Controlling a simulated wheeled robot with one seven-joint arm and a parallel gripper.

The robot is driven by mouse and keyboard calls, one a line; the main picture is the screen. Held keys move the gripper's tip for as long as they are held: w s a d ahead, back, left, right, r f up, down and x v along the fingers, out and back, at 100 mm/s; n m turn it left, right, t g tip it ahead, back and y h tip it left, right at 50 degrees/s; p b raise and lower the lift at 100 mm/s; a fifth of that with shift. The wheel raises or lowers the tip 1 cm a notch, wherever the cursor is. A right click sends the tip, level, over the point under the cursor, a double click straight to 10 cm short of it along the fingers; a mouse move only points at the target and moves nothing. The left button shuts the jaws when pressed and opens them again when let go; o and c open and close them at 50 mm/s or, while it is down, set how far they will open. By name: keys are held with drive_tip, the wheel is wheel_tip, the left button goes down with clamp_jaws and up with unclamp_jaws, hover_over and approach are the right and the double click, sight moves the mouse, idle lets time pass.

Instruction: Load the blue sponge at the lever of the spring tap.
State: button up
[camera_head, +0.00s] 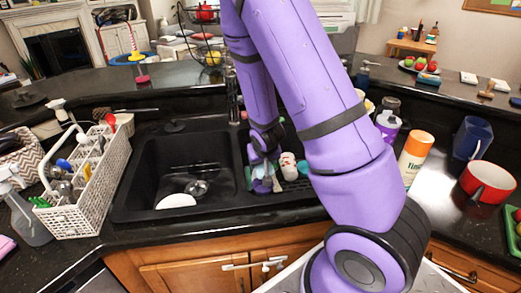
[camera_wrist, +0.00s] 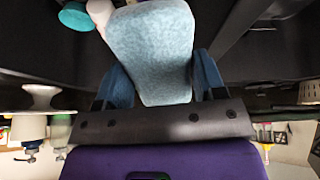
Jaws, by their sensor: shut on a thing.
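The blue sponge (camera_wrist: 152,45) is a pale blue block with rounded corners. In the wrist view it sits between the two blue fingers of my gripper (camera_wrist: 162,80), which is shut on it. In the head view my gripper (camera_head: 264,168) is low over the right part of the double sink, and the sponge cannot be told apart there. A dark upright tap (camera_head: 233,100) stands behind the sink, partly hidden by my arm. Its lever cannot be made out.
The left basin (camera_head: 150,170) holds a white dish (camera_head: 176,201). White and red items (camera_head: 289,166) stand close right of my gripper. A white utensil rack (camera_head: 92,205) stands left. An orange-topped bottle (camera_head: 415,155), blue cup (camera_head: 472,138) and red pot (camera_head: 488,182) stand right.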

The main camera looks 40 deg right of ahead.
drive_tip(key=shift+w+d+f, duration=0.35)
drive_tip(key=shift+w, duration=0.15)
drive_tip(key=w+d+f, duration=0.1)
drive_tip(key=w+d, duration=0.2)
drive_tip(key=w, duration=0.3)
drive_tip(key=w+d+f, duration=0.1)
drive_tip(key=w+d, duration=0.2)
drive_tip(key=w, duration=0.3)
drive_tip(key=shift+w+f, duration=0.15)
drive_tip(key=shift+f, duration=0.25)
drive_tip(key=shift+d, duration=0.1)
idle(0.5)
drive_tip(key=s+a, duration=0.3)
drive_tip(key=s, duration=0.4)
drive_tip(key=shift+a, duration=0.3)
idle(0.4)
idle(0.9)
drive_tip(key=shift+s+a+r, duration=0.4)
drive_tip(key=shift+s+r, duration=0.25)
drive_tip(key=shift+s, duration=0.1)
drive_tip(key=shift+s+a+r, duration=0.35)
drive_tip(key=shift+s+r, duration=0.35)
drive_tip(key=shift+s, duration=0.1)
drive_tip(key=shift+s+a+r, duration=0.4)
drive_tip(key=shift+s+r, duration=0.25)
drive_tip(key=shift+s, duration=0.1)
